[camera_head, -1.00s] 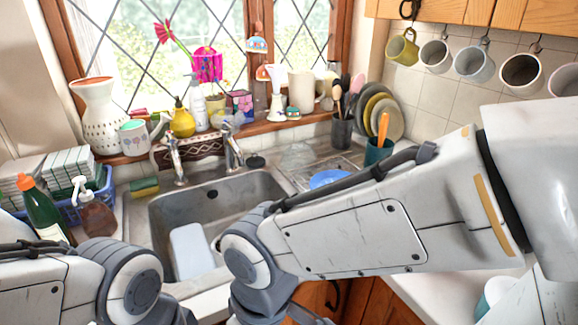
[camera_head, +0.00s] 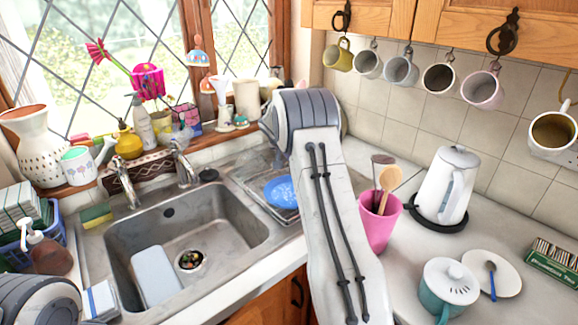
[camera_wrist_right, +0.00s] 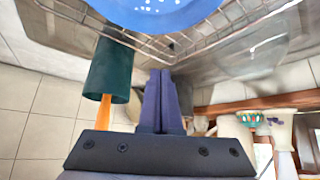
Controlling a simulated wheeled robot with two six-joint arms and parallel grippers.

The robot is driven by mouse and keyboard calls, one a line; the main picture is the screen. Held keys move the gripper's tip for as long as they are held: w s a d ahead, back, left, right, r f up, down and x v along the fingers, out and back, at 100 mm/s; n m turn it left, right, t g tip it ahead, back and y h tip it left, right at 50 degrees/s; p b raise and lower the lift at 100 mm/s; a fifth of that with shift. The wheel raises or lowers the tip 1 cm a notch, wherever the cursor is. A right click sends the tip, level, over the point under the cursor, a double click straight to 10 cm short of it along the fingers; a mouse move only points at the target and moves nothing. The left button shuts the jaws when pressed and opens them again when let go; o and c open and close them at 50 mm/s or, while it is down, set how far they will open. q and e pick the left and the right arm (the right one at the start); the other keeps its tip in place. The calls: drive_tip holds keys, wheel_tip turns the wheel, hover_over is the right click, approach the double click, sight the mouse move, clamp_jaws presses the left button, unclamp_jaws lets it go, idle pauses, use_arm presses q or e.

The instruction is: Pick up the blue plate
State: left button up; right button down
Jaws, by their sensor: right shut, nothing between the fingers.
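The blue plate (camera_head: 281,192) lies on the draining board right of the sink in the head view, just left of my right arm. Its edge, blue with white spots, also shows at the top of the right wrist view (camera_wrist_right: 150,12), behind metal wires of a rack (camera_wrist_right: 150,45). My right gripper (camera_wrist_right: 160,75) is shut and empty, its fingertips pointing toward the plate and rack, apart from the plate. In the head view my right arm hides this gripper. Only a joint of my left arm shows at the lower left; its gripper is out of view.
A dark green cup (camera_wrist_right: 110,72) with an orange-handled utensil stands close beside my right gripper. The sink (camera_head: 195,235) holds a pale board (camera_head: 155,275). Mugs hang above the kettle (camera_head: 446,185).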

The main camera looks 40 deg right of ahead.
drive_tip(key=p+x, duration=0.3)
drive_tip(key=x, duration=0.6)
drive_tip(key=shift+w+d+f+p, duration=0.1)
drive_tip(key=shift+f+p, duration=0.15)
drive_tip(key=shift+p, duration=0.1)
drive_tip(key=shift+s+a+f, duration=0.1)
drive_tip(key=shift+s+a, duration=0.5)
drive_tip(key=shift+a, duration=0.15)
drive_tip(key=shift+s+a, duration=0.6)
drive_tip(key=shift+a, duration=0.2)
